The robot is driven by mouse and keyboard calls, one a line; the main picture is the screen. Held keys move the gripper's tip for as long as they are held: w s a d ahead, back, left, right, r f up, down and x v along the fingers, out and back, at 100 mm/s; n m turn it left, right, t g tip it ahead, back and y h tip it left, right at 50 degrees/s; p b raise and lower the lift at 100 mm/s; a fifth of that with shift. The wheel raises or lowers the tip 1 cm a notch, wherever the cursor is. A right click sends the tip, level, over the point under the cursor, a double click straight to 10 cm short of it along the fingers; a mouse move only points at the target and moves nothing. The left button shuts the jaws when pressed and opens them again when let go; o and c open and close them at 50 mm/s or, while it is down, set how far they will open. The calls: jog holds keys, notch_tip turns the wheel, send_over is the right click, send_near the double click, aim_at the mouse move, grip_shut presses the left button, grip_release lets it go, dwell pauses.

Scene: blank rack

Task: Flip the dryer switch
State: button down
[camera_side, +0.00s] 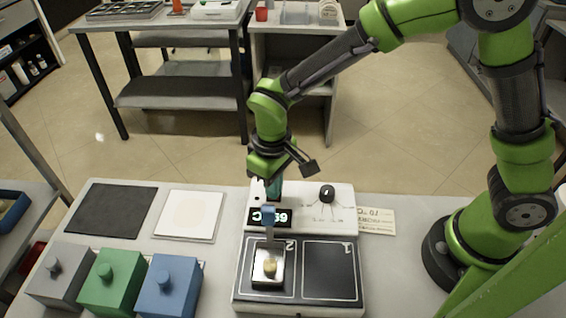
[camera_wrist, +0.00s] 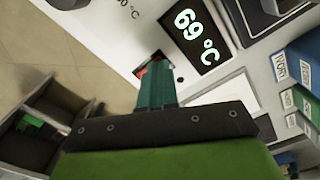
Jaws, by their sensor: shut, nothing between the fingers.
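The dryer is a white unit (camera_side: 345,215) with a black display reading 69 °C (camera_side: 283,216), which also shows in the wrist view (camera_wrist: 196,35). A small red part, apparently the switch (camera_wrist: 139,73), shows beside my fingertips in the wrist view and is mostly hidden by them. My gripper (camera_side: 273,192) points down at the unit's top left, just behind the display; its green fingers (camera_wrist: 156,62) are shut and empty. The fingertips are at or very near the switch; contact cannot be told. The switch's position cannot be read.
A black knob (camera_side: 327,194) stands right of my gripper. Grey (camera_side: 60,275), green (camera_side: 112,282) and blue (camera_side: 168,288) lidded boxes stand at left.

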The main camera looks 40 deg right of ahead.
jog(key=shift+r, duration=3.5)
jog(key=shift+s+f, duration=0.2)
jog(key=shift+f, duration=0.1)
jog(key=s+d+r+m+t+y, duration=0.1)
jog(key=s+d+r+m+t, duration=0.2)
jog(key=s+d+r, duration=0.2)
jog(key=s+d+r+m+t+y, duration=0.1)
jog(key=s+d+r+m+t, duration=0.3)
jog(key=d, duration=0.8)
jog(key=v, duration=0.4)
jog(key=shift+a, duration=0.3)
